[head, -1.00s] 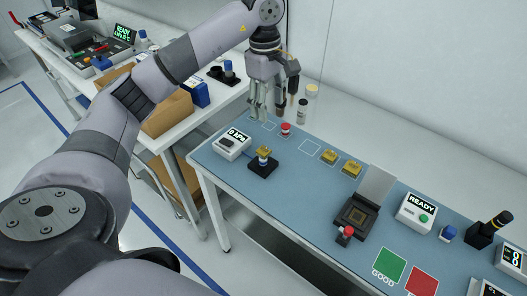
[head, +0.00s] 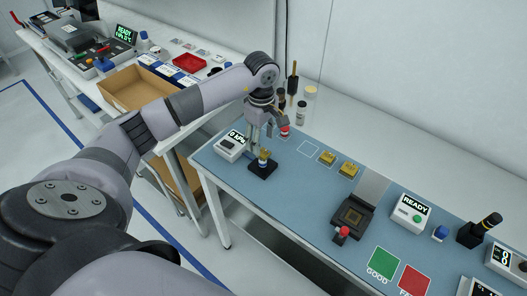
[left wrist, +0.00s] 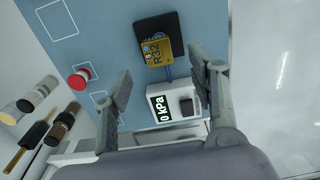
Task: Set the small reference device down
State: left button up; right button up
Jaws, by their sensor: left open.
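A small gold device (head: 263,154) marked with dark lettering sits on top of a black stand (head: 262,170) near the left end of the blue mat. In the left wrist view the gold device (left wrist: 157,52) is ahead of the fingers, over the black base (left wrist: 145,27). My left gripper (head: 268,135) is open, its fingers apart above and beside the 0 kPa box and the gold device. In the left wrist view the fingers (left wrist: 163,72) hold nothing. Two more gold devices (head: 327,158) (head: 348,169) lie on the mat. My right gripper is not in view.
The 0 kPa box (head: 232,146) stands close by the stand. A red-capped item (left wrist: 78,79) and several bottles (head: 301,112) are behind. An outlined square (head: 308,149) is empty. A black socket (head: 353,216), READY box (head: 410,213) and green GOOD area (head: 383,264) lie right.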

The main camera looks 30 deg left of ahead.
aim_at(262, 152)
pick_arm(q)
notch_tip(262, 152, down, 4)
jog(key=shift+d+r+p, duration=0.1)
jog(key=shift+r+p, duration=0.15)
jog(key=shift+p, duration=0.8)
jog(key=shift+w+f, duration=0.1)
jog(key=shift+f, duration=0.5)
jog(key=shift+c, duration=0.5)
jog(key=c, duration=1)
jog(key=shift+c, duration=0.2)
jog(key=shift+r, duration=0.15)
